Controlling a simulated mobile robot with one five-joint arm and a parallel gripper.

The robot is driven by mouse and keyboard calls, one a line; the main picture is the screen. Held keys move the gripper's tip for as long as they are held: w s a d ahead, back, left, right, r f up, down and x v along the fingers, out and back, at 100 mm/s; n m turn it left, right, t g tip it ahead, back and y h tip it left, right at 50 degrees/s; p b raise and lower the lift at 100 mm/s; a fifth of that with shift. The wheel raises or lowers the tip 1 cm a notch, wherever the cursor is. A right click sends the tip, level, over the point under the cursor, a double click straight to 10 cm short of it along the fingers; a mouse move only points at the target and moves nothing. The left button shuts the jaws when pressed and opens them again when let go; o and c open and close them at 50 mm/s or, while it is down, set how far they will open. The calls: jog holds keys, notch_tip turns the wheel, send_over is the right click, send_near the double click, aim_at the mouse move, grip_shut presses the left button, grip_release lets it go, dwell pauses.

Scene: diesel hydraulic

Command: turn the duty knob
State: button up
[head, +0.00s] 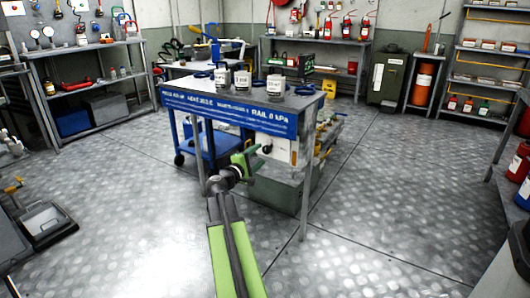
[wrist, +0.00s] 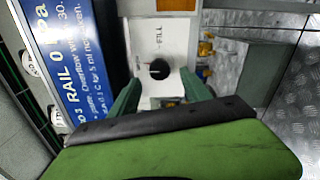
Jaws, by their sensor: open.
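In the wrist view a round black knob (wrist: 159,69) sits on a white panel (wrist: 146,40) with small lettering that seems to read "FILL". I take it as the duty knob; no word "duty" is legible. My gripper (wrist: 160,90) is open, its two green fingers on either side of the knob's lower part in the picture. I cannot tell whether they touch it; no grip on it shows. In the head view my gripper (head: 250,160) reaches to the front of the workbench (head: 240,98), by a white box (head: 280,148) under its top.
A blue lettered strip (head: 228,112) runs along the bench's front edge, close to the left of my gripper in the wrist view. A bench leg (head: 307,180) stands right of the gripper. A grey case (head: 275,188) lies below. The floor (head: 380,215) at right is clear.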

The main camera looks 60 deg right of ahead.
jog(key=a, duration=1)
jog(key=shift+a, duration=0.25)
jog(key=w+a+r+n+t+y+p, duration=0.1)
jog(key=w+a+r+t+p, duration=0.15)
jog(key=w+a, duration=0.3)
jog(key=w+a+r+n+t+p, duration=0.1)
jog(key=w+a+r+p, duration=0.15)
jog(key=w+a, duration=0.3)
jog(key=w+a+f+y+p, duration=0.2)
jog(key=a, duration=0.4)
jog(key=w+a+f+y+p, duration=0.2)
jog(key=a, duration=0.4)
jog(key=s+a+f+m+g+y+p, duration=0.15)
jog(key=a+f+y, duration=0.25)
jog(key=a, duration=0.6)
jog(key=s+a+f+m+g+y+p, duration=0.1)
jog(key=s+a+f+y, duration=0.3)
jog(key=a, duration=0.7)
jog(key=s+a+f+m+g+y+p, duration=0.15)
jog(key=a+f+y, duration=0.35)
jog(key=a, duration=0.5)
notch_tip(320, 180, up, 38)
jog(key=p, duration=3.7)
jog(key=shift+s+r, duration=0.15)
jog(key=shift+s, duration=0.2)
